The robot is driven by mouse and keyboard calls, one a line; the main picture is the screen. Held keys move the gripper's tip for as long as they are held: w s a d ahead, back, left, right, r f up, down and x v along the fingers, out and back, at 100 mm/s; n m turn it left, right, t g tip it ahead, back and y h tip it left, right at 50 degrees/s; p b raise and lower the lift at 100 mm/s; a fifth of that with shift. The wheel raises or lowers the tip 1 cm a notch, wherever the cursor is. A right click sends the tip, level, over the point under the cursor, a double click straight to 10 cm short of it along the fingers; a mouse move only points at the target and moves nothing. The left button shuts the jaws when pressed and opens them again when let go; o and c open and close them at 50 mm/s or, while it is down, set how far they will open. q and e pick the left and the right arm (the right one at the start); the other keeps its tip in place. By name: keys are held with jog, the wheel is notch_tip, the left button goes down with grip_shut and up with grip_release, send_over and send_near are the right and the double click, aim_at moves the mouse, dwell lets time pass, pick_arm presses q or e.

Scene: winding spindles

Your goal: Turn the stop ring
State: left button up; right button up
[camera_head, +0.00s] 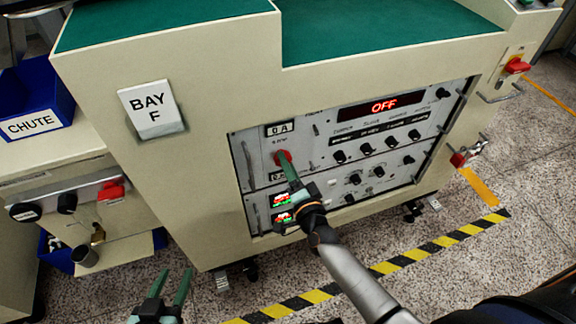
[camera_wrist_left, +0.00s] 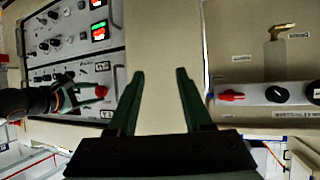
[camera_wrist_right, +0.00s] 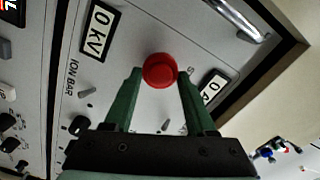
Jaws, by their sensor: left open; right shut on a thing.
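The stop ring is a round red knob (camera_head: 282,157) on the grey panel of the BAY F cabinet, just below the 0 A readout. It also shows in the right wrist view (camera_wrist_right: 160,70) and the left wrist view (camera_wrist_left: 101,91). My right gripper (camera_head: 288,168) is shut on the red knob, one green finger on each side. My left gripper (camera_head: 174,274) is open and empty, low in front of the cabinet and apart from it.
A red OFF display (camera_head: 384,105) and several black knobs sit on the same panel. A blue CHUTE bin (camera_head: 38,85) stands at left above a bench with a red switch (camera_head: 110,191). Yellow-black tape (camera_head: 420,252) marks the floor in front.

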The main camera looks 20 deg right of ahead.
pick_arm(q)
jog(key=shift+w+r, duration=0.35)
jog(key=shift+r, duration=0.3)
pick_arm(e)
jog(key=shift+m, duration=0.5)
pick_arm(q)
jog(key=shift+a, duration=0.1)
pick_arm(e)
jog(key=o, duration=1.4)
pick_arm(q)
jog(key=shift+f, duration=0.15)
pick_arm(e)
jog(key=shift+s, duration=0.1)
